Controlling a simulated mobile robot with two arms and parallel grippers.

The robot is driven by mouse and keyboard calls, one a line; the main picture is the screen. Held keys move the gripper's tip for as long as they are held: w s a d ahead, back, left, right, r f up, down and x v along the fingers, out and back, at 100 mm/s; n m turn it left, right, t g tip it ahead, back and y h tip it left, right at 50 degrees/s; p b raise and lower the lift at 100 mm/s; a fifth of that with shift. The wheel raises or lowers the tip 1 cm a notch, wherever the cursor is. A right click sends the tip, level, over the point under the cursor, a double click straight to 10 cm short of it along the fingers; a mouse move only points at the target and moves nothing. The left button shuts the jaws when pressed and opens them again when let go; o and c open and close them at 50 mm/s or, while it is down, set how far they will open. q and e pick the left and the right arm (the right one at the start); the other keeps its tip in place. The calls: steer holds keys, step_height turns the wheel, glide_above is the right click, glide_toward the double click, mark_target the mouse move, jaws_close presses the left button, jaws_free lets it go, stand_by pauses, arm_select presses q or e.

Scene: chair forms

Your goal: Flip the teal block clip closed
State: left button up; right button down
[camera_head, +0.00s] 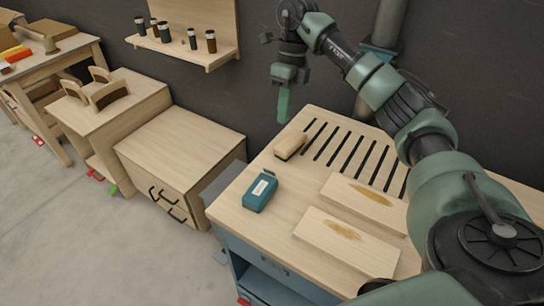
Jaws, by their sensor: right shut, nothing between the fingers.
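A teal block (260,192) with a pale label on its upper face sits near the left edge of the slotted wooden worktop (285,225). A small dark part shows at its far top end; I cannot tell whether this is the clip or how it stands. My right gripper (284,104) hangs in the air beyond the worktop's far left corner, well above and behind the block and apart from it. Its green fingers are together, pointing down, with nothing held. My left gripper is not in view.
A wooden brush-like block (290,146) lies beside the slots (355,152). Two pale boards (345,243) with brown marks lie on the right. A drawer cabinet (180,150) stands left of the worktop. A wall shelf (185,46) holds several small jars. The worktop's front left is clear.

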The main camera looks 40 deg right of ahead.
steer(key=shift+f, duration=0.1)
steer(key=p, duration=0.3)
glide_toward(270, 173)
step_height(270, 173, down, 4)
steer(key=w+d, duration=0.2)
steer(key=d, duration=0.1)
steer(key=shift+s+a+f+p, duration=0.25)
steer(key=shift+s+a+p, duration=0.1)
steer(key=shift+a, duration=0.25)
steer(key=shift+s+a+f+p, duration=0.25)
steer(key=shift+s+a+p, duration=0.1)
steer(key=shift+a, duration=0.3)
steer(key=shift+s+a+f, duration=0.25)
steer(key=shift+a, duration=0.25)
steer(key=shift+a+f, duration=0.1)
